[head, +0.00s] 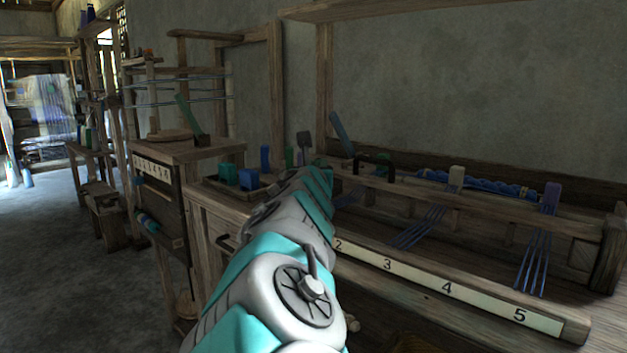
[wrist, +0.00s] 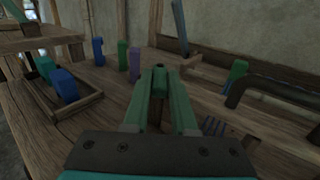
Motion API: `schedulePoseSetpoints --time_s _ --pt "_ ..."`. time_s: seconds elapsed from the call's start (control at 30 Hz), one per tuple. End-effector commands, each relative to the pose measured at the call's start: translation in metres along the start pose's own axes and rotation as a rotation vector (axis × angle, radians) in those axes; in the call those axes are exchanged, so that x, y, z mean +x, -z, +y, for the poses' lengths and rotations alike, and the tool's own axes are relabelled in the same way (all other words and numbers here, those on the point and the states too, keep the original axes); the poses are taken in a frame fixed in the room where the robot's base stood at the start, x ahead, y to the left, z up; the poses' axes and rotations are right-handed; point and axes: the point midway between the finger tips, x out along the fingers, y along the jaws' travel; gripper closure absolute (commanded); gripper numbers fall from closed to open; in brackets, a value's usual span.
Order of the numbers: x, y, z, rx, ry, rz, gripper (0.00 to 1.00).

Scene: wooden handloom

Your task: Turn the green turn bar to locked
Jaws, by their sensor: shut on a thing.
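My gripper (wrist: 159,78) shows in the wrist view, its two green fingers closed together at the tips. A small dark green piece (wrist: 160,69) shows between the fingertips, and the gripper is shut on it. It looks like the green turn bar, but the fingers cover most of it, so its angle cannot be told. In the head view my arm hides the gripper and this piece.
A dark arched handle (wrist: 272,84) stands close on the right, with another green peg (wrist: 236,70) behind it. A tray (wrist: 72,112) with blue and teal blocks lies left. A tilted blue lever (head: 341,133) rises behind. A numbered strip (head: 415,277) runs along the loom's front.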

Motion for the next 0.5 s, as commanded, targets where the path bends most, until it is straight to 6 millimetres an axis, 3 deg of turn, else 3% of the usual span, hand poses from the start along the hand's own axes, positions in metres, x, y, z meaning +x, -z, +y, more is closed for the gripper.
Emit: schedulePoseSetpoints --time_s 0.5 --pt "0.0008 0.0035 -0.0114 0.004 -0.185 -0.006 1.0"
